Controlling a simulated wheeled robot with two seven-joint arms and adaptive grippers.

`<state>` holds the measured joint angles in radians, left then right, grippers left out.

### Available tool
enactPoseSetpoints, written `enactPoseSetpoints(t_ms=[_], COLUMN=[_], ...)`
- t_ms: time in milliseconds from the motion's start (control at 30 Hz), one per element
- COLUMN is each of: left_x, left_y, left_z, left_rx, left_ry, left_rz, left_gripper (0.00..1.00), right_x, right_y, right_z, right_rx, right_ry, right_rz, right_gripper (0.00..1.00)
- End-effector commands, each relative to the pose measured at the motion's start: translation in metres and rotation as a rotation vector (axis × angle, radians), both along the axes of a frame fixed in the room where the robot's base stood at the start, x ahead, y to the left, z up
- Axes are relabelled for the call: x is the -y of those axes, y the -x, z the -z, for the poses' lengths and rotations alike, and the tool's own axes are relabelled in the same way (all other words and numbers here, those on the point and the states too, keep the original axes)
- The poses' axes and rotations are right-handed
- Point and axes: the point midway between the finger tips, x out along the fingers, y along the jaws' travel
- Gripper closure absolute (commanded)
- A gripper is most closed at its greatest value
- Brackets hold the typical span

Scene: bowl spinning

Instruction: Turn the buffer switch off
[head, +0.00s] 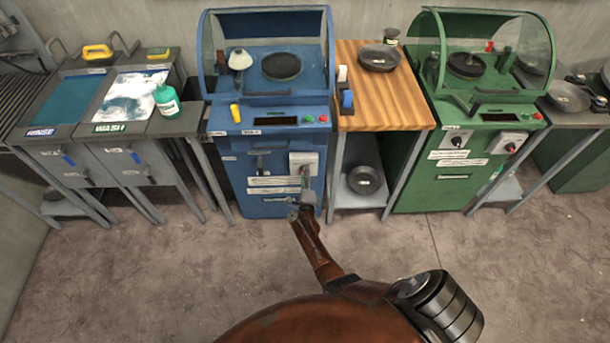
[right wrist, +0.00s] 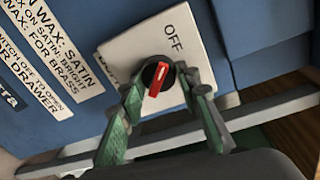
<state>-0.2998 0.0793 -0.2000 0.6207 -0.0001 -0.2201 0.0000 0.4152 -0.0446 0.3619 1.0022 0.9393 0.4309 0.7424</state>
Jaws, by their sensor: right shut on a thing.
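The switch plate (head: 303,163) is on the front of the blue machine (head: 238,180), at its right side. In the right wrist view the switch (right wrist: 158,77) is a round black dial with a red pointer on a white plate marked OFF. The red pointer lies slanted, one end towards the OFF word and the other towards the lower left. My right gripper (right wrist: 165,88), with green-grey fingers, is shut on the dial, one finger on each side. It also shows in the head view (head: 304,190) at the blue machine's front. My left gripper is out of view.
A green machine (head: 470,150) with its own switch stands to the right, past a wooden-topped table (head: 385,113). Wash and rinse basins (head: 128,97) stand at left. White labels (head: 273,184) sit by the blue machine's switch. The floor in front is clear.

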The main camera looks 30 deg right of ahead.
Motion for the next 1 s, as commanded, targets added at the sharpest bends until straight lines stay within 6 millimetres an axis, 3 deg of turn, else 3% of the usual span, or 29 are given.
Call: enactPoseSetpoints(t_ms=[200,233,467,767,1000], left_x=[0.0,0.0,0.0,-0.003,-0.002], left_y=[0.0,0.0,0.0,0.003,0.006], left_z=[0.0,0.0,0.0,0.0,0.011], left_rx=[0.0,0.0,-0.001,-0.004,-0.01], left_ry=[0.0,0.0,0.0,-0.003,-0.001], left_rz=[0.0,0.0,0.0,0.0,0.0], left_gripper=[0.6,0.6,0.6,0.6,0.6], right_x=[-0.001,0.0,0.0,0.001,0.002], right_y=[-0.001,-0.001,0.0,0.0,0.001], right_z=[0.0,0.0,0.0,0.0,0.004], right_rx=[-0.001,-0.001,-0.001,0.005,0.122], right_ry=[0.002,0.002,0.001,-0.008,-0.198], right_rz=[-0.002,-0.002,0.0,0.001,0.001], right_gripper=[0.94,0.68,0.52,0.52,0.52])
